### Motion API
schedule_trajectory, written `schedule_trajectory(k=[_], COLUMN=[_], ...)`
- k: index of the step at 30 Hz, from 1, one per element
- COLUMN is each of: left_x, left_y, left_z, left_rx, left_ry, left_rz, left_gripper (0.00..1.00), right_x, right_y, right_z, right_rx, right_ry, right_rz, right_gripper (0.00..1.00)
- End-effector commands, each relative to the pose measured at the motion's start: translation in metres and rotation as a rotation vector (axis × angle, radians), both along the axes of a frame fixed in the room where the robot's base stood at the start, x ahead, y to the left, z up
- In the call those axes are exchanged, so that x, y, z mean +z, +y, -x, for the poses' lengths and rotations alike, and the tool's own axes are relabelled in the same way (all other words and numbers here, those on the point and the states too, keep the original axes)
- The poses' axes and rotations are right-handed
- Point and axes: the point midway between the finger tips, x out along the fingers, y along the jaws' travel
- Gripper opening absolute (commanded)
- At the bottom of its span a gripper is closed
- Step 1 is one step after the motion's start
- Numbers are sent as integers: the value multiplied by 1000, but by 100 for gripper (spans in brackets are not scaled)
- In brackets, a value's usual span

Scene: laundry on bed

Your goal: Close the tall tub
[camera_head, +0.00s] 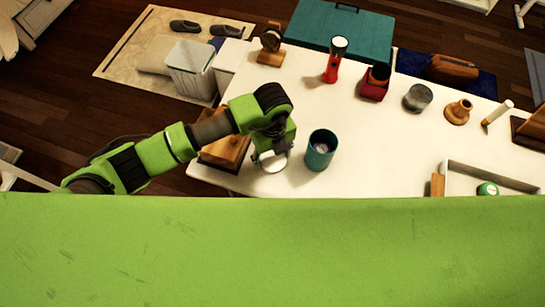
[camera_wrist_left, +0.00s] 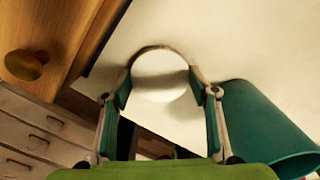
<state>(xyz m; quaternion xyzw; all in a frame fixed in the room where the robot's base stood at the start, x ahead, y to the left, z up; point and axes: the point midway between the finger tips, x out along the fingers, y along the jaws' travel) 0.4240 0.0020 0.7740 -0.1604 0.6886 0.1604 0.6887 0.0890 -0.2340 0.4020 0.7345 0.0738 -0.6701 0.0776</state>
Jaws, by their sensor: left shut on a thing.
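The tall tub (camera_head: 320,150) is a teal cylinder standing upright on the white table, with its top open and something pale inside. It also shows at the right of the left wrist view (camera_wrist_left: 262,130). My left gripper (camera_head: 270,154) is just left of the tub, apart from it. Its fingers, clear in the left wrist view (camera_wrist_left: 161,85), are shut on the opposite edges of a round, pale lid (camera_wrist_left: 160,76). The lid shows in the head view (camera_head: 273,163) as a light disc under the gripper. My right gripper is not in view.
A wooden box (camera_head: 226,152) sits close behind and left of my left gripper. A red flashlight (camera_head: 334,62), a red container (camera_head: 375,83), and a grey jar (camera_head: 418,97) stand farther back on the table (camera_head: 370,140). A tray (camera_head: 490,175) lies at the right. Table right of the tub is clear.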

Motion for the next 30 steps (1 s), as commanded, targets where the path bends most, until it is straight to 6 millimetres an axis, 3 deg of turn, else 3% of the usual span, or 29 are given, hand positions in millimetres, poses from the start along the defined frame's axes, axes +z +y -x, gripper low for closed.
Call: schedule_trajectory(k=[8,13,21,27,30], left_x=[8,31,89,111,121], left_y=[0,0,-18,-32,-37], left_z=[0,-1,48,95,110], left_rx=[-1,0,-8,-6,-5], left_ry=[0,-4,-5,-2,-4], left_rz=[1,2,6,4,0], left_gripper=[45,45,45,45,45], right_x=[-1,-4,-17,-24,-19], right_y=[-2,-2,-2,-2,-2], right_z=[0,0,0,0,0], right_rx=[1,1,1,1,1], right_ry=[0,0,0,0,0], right_rz=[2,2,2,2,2], right_gripper=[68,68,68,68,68])
